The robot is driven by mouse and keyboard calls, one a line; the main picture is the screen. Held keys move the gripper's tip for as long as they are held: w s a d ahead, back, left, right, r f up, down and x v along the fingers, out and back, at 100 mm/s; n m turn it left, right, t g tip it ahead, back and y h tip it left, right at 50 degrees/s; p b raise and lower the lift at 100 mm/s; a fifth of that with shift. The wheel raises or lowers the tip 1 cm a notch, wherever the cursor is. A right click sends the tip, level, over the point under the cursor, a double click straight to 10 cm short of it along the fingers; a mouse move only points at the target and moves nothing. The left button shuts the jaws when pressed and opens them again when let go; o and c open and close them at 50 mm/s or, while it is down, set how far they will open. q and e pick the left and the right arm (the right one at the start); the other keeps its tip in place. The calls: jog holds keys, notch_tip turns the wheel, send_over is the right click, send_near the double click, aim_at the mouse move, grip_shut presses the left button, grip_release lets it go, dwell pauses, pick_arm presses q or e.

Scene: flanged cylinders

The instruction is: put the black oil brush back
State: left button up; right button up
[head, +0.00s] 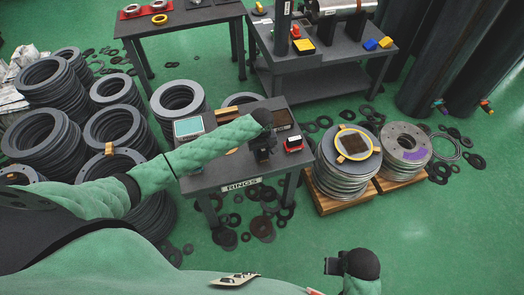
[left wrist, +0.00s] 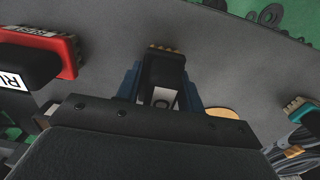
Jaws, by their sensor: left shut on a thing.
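The black oil brush (left wrist: 166,72) has tan bristles at its far end and a white label, partly hidden. My left gripper (left wrist: 163,92) is shut on it, with a blue finger on each side, and holds it over the grey tabletop. I cannot tell whether the brush touches the table. In the head view my left gripper (head: 263,152) is at the small table (head: 232,173) labelled RINGS, and the brush is hard to make out there. My right gripper (head: 332,266) is low in the head view, away from the table; its jaws are unclear.
A red brush (left wrist: 50,50) lies left of the black one, and a teal-edged brush (left wrist: 297,104) shows at right. A dark tray (head: 283,119) and a screen device (head: 188,127) stand on the table. Ring stacks (head: 117,133) crowd the left; flanged cylinders (head: 345,165) stand right.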

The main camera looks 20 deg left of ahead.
pick_arm(q)
jog(key=shift+f, duration=0.1)
jog(key=shift+f, duration=0.1)
pick_arm(e)
jog(key=shift+f, duration=0.2)
pick_arm(q)
jog(key=o, duration=0.9)
pick_arm(e)
jog(key=shift+f, duration=0.15)
